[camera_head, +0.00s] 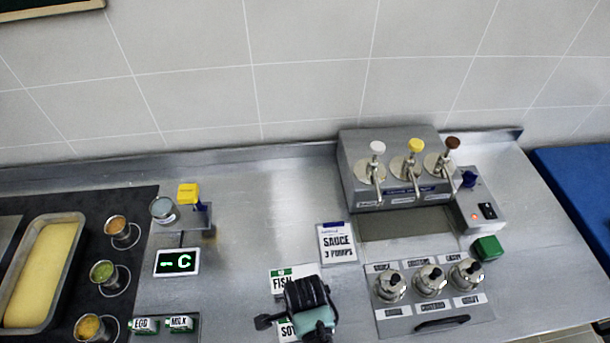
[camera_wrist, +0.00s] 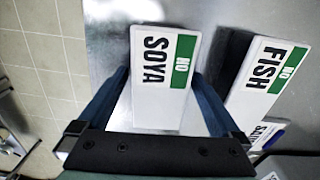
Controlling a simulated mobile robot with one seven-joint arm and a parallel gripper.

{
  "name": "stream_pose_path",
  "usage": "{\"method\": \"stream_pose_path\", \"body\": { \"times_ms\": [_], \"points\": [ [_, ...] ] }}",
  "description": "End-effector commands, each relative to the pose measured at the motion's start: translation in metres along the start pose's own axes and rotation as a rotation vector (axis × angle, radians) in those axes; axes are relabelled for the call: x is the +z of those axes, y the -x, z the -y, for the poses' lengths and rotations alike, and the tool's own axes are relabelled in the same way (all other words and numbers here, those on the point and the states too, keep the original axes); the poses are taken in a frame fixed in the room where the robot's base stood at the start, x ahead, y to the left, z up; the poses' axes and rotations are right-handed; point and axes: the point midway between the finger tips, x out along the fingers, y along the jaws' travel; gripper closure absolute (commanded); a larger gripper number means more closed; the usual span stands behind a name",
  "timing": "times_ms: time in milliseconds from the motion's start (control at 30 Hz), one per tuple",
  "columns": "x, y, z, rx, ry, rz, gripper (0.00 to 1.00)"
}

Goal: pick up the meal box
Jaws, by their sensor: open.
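I cannot make out a meal box in either view. My gripper (camera_wrist: 160,75) is open, with its two dark blue fingers on either side of a white and green "NO SOYA" card (camera_wrist: 160,62) in the wrist view. I cannot tell whether the fingers touch the card. In the head view my gripper (camera_head: 308,296) is at the bottom centre and hides much of the "SOYA" card (camera_head: 287,330). A "NO FISH" card (camera_wrist: 268,75) lies beside it, outside the fingers; it also shows in the head view (camera_head: 284,281).
A "SAUCE 3 PUMPS" card (camera_head: 337,242) lies farther back. A steel pump dispenser (camera_head: 388,158) and a panel with several shakers (camera_head: 432,290) stand right. A display (camera_head: 177,262), small pots and a yellow-filled tray (camera_head: 40,270) are left. The counter's middle is clear.

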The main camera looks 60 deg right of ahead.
Motion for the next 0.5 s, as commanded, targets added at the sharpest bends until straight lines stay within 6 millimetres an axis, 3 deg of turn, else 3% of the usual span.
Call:
{"method": "stream_pose_path", "body": {
  "times_ms": [200,500],
  "points": [
    [0.0001,-0.0003,0.0002,-0.001,0.000,0.000,0.02],
    [0.0000,0.0000,0.0002,0.000,0.000,0.000,0.56]
  ]
}}
